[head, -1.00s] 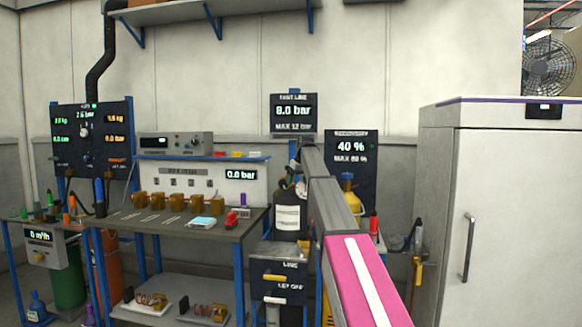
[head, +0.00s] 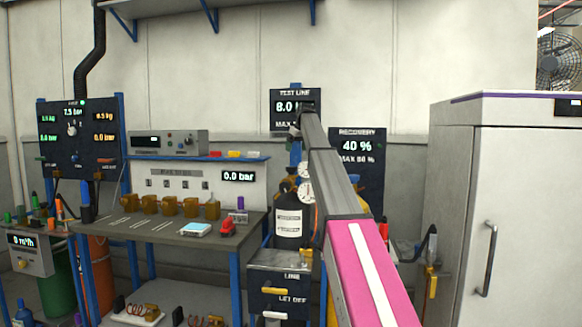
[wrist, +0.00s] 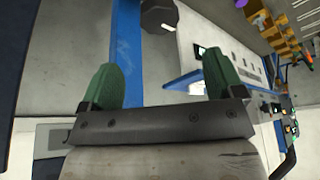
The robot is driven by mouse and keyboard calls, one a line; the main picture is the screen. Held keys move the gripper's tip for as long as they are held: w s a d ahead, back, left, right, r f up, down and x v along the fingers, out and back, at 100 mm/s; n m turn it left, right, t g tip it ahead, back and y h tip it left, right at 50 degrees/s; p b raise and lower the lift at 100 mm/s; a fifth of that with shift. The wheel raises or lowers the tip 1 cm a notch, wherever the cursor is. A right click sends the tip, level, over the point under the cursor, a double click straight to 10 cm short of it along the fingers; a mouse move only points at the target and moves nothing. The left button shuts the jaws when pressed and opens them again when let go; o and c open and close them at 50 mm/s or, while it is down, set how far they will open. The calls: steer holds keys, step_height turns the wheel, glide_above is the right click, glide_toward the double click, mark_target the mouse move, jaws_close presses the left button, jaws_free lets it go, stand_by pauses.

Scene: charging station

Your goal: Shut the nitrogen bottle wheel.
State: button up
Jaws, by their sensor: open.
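A black bottle (head: 288,241) with a white label stands beside the bench, with two round gauges (head: 305,180) at its upper right. It appears to be the nitrogen bottle; its label is too small to read. I cannot make out its wheel; my arm passes close on the right and may cover it. My gripper is at the far end of my arm, in front of the test line display (head: 284,96), higher than the bottle. In the wrist view my gripper (wrist: 163,82) has its green fingers wide apart, with nothing between them. A dark many-sided piece (wrist: 158,15) lies beyond them.
A bench (head: 165,235) with brass parts is on the left. A line box (head: 279,275) with a yellow handle stands below the bottle. The recovery display (head: 358,147) is behind my arm. A white cabinet (head: 525,210) fills the right.

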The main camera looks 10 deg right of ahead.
mark_target(291, 169)
steer(key=x, duration=1)
steer(key=shift+w+a+f, duration=0.1)
steer(key=shift+w+f, duration=0.2)
steer(key=c, duration=0.9)
